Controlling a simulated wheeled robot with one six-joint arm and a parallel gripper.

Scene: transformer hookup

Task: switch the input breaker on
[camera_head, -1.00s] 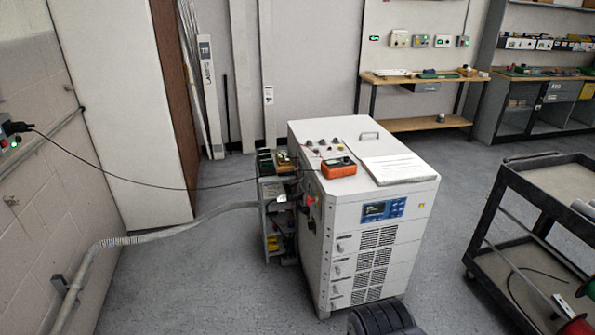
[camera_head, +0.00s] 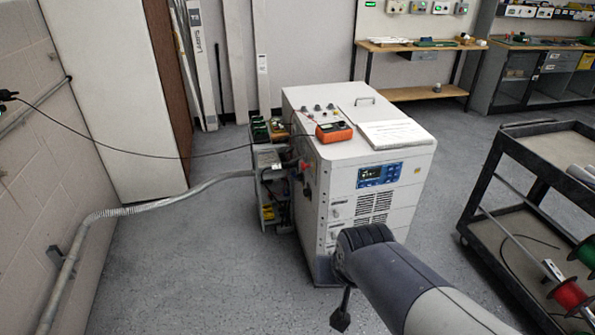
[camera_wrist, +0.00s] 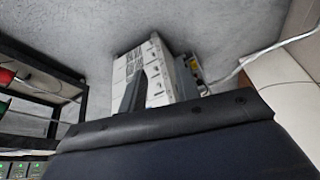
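The white transformer cabinet (camera_head: 345,200) stands on the floor in the middle of the head view, with a blue display panel (camera_head: 380,174) on its front. A small red part (camera_head: 305,166) shows on its left side, beside an open unit with wiring (camera_head: 270,185). I cannot make out which part is the input breaker or its position. My gripper (camera_head: 341,318) seems to be the small dark end hanging below my arm, in front of the cabinet and apart from the breaker side. Its fingers are not clear. The cabinet also shows tilted in the wrist view (camera_wrist: 160,62), partly covered by a dark part.
An orange meter (camera_head: 334,132) and papers (camera_head: 396,133) lie on the cabinet top. A black cart (camera_head: 497,160) stands at the right. A grey conduit (camera_head: 150,208) and black cable (camera_head: 100,148) run from the left wall.

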